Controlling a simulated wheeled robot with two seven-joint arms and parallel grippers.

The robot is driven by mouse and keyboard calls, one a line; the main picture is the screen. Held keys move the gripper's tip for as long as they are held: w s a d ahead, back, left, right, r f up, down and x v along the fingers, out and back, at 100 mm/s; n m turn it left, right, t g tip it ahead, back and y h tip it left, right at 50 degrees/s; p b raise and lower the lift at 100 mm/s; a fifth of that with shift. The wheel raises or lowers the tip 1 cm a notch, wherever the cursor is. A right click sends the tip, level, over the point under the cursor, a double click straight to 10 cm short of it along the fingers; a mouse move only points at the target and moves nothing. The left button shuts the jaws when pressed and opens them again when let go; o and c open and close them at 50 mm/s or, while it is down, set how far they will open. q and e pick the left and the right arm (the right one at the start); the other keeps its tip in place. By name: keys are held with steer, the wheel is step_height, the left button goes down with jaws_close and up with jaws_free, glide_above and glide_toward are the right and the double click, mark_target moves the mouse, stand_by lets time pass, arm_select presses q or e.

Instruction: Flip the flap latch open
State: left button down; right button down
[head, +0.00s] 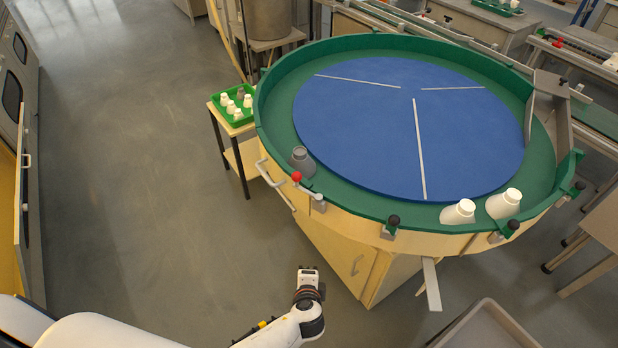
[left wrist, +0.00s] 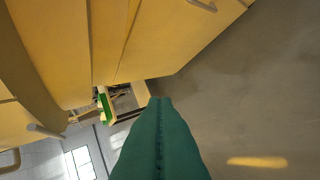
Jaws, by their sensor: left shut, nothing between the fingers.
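A lever with a red knob (head: 297,176) stands at the left front of the round table's green rim (head: 345,197). A small grey metal plate (head: 319,203) is fixed beside it on the outer wall. I cannot tell for certain which fitting is the flap latch, or whether it is open. My left gripper (head: 308,270) is low in front of the table's cabinet, apart from the rim fittings. Its green fingers (left wrist: 160,102) are shut together and empty in the left wrist view, with the cabinet above and behind them. My right gripper is not in view.
Black-knobbed fittings (head: 393,221) sit along the front rim. A flat metal strip (head: 431,284) juts out below the table. A grey bin (head: 484,328) is at lower right. Floor at left is clear.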

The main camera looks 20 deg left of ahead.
arm_select(q)
steer(key=w+d+r+m+t+y, duration=0.1)
steer(key=w+r+t, duration=0.1)
steer(key=r, duration=0.6)
steer(key=w+d+r+t+y, duration=0.1)
steer(key=w+d+r+t, duration=0.15)
steer(key=r, duration=0.55)
steer(key=t+y, duration=0.1)
steer(key=t, duration=0.1)
glide_toward(309, 190)
steer(key=w+d+r, duration=0.2)
steer(key=d+r, duration=0.1)
steer(key=shift+w+f, duration=0.2)
steer(key=shift+f, duration=0.05)
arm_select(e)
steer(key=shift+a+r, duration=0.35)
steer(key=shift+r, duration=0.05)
arm_select(q)
steer(key=shift+w+p, duration=0.1)
steer(key=shift+p, duration=0.2)
